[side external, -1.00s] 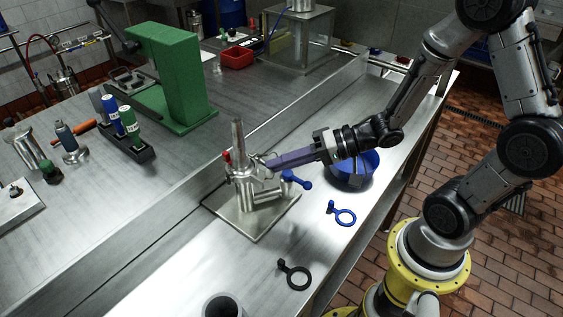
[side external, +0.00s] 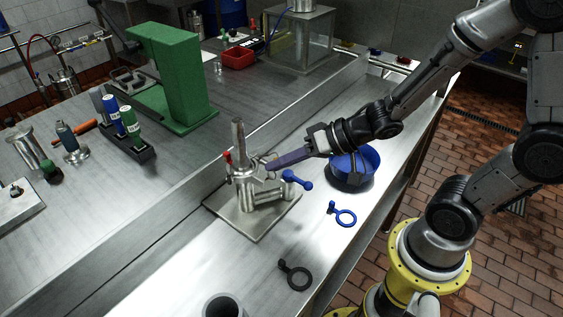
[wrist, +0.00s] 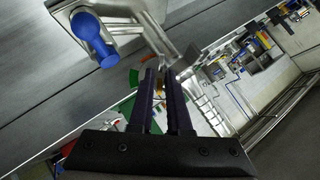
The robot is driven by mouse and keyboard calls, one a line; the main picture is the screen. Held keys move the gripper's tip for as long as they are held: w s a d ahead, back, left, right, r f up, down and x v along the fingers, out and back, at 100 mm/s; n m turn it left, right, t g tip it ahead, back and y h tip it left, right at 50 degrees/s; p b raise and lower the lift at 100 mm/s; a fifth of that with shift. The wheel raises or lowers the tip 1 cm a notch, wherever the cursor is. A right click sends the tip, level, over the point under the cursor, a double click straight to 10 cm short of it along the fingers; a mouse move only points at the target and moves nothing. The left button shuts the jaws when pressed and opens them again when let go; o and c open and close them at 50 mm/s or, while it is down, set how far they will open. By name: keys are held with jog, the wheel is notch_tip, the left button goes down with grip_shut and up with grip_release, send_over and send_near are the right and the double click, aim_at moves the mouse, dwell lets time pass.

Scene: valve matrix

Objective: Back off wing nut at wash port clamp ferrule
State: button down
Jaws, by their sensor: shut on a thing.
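The metal valve assembly (side external: 244,190) stands upright on a square plate (side external: 232,225), with a vertical pipe (side external: 238,135), a red-tipped handle (side external: 228,157) and a blue lever handle (side external: 298,180). The clamp is on the body below the pipe. My gripper (side external: 268,165) reaches in from the right, its purple fingers tilted down, tips at the clamp's right side. It is shut on the wing nut, which is mostly hidden by the fingertips. In the wrist view the fingertips (wrist: 163,72) are close together beside the metal body, and the blue handle (wrist: 93,38) is at upper left.
A raised metal edge runs behind the plate.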

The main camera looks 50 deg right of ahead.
jog(key=shift+a+n+h, duration=0.1)
jog(key=shift+n+h, duration=0.2)
jog(key=shift+h, duration=0.1)
dwell(0.3)
jog(key=c, duration=1)
grip_release()
jog(key=shift+r, duration=0.1)
jog(key=v, duration=1.3)
jog(key=shift+s+r, duration=0.25)
jog(key=shift+r, duration=0.15)
